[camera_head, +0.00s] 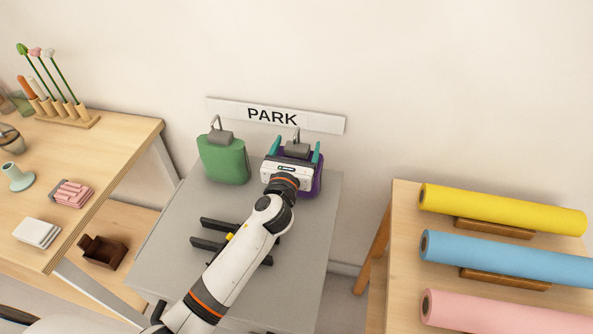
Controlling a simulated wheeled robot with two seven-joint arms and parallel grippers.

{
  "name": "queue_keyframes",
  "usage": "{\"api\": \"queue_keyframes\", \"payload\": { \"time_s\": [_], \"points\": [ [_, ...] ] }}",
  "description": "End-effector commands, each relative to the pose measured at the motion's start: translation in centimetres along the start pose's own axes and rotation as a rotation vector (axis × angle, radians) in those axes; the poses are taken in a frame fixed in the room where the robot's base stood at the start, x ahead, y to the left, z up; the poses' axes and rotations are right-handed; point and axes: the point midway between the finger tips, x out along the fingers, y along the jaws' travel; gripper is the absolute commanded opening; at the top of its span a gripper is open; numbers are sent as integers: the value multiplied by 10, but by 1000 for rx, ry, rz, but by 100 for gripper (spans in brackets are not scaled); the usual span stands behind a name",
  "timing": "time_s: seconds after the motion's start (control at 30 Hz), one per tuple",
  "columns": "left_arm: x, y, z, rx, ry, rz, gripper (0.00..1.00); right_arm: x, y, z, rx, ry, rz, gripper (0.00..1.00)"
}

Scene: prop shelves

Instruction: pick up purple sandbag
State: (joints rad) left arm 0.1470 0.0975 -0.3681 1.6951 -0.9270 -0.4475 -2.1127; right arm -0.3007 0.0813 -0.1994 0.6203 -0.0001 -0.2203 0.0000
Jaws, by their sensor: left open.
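The purple sandbag (316,184) stands at the back right of the grey table (321,237), mostly hidden behind my left gripper. A grey clip and a metal loop show at its top. My left gripper (297,146) is open, with its two teal fingers apart, one on each side of the sandbag's upper part in this view. I cannot tell whether the fingers touch it. A green sandbag (224,160) with a similar loop stands to its left, apart from it. My right gripper is not in view.
Black bars (219,226) lie on the grey table under my left arm. A sign reading PARK (273,116) is on the wall behind. A wooden table (105,157) with small props stands left. Another table (405,213) with yellow, blue and pink rolls stands right.

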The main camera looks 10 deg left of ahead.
Motion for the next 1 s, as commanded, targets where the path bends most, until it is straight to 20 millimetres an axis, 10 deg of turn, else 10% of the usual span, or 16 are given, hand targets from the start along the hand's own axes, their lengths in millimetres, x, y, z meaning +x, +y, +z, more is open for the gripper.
{"api": "queue_keyframes", "payload": {
  "time_s": [0.4,0.9,1.0],
  "points": [
    [21,0,0,0,0,0,80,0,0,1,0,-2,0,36],
    [20,0,0,0,-1,0,0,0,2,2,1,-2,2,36],
    [20,0,0,0,-1,0,0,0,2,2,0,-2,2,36]
  ]
}}
